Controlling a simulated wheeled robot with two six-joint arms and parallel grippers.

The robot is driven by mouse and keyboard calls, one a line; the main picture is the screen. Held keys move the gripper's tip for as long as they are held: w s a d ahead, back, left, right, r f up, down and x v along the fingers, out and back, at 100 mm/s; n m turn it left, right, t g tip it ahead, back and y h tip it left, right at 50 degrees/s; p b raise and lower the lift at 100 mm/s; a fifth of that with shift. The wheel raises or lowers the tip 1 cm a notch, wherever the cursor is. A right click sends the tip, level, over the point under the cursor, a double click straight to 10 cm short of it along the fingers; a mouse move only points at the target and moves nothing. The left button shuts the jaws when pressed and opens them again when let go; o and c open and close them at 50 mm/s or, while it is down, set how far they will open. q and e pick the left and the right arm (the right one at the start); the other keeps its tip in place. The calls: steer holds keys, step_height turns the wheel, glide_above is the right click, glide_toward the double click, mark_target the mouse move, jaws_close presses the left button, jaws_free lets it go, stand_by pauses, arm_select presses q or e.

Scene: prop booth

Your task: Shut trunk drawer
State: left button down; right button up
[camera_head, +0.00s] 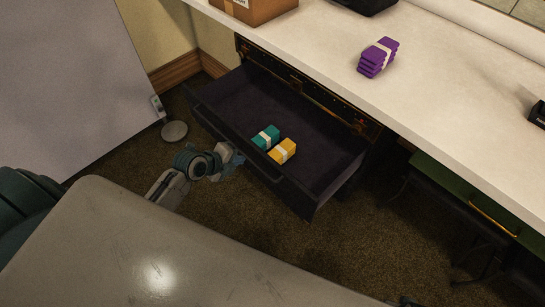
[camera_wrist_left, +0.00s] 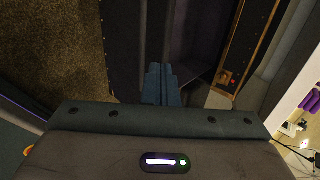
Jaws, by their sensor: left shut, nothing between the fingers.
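The dark trunk drawer (camera_head: 325,165) is pulled open under the counter in the head view, its inside in plain sight. A teal bundle (camera_head: 265,137) and a yellow bundle (camera_head: 283,151) lie in it near the front panel. My left gripper (camera_head: 236,158) is shut and empty, at the outer side of the drawer's front panel; I cannot tell whether it touches. In the left wrist view the shut fingers (camera_wrist_left: 161,84) point at the dark drawer front. My right gripper is not clearly in view.
A white counter (camera_head: 440,110) runs above the drawer, with a purple stack (camera_head: 378,57) and a cardboard box (camera_head: 254,8) on it. A round-based stand (camera_head: 173,130) is on the carpet at left. Carpet below the drawer front is clear.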

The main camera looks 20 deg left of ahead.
mark_target(262, 157)
arm_select(q)
steer(key=x, duration=0.9)
steer(key=shift+w+f, duration=0.2)
steer(key=shift+f, duration=0.1)
steer(key=shift+w+d+f, duration=0.1)
steer(key=shift+w, duration=0.1)
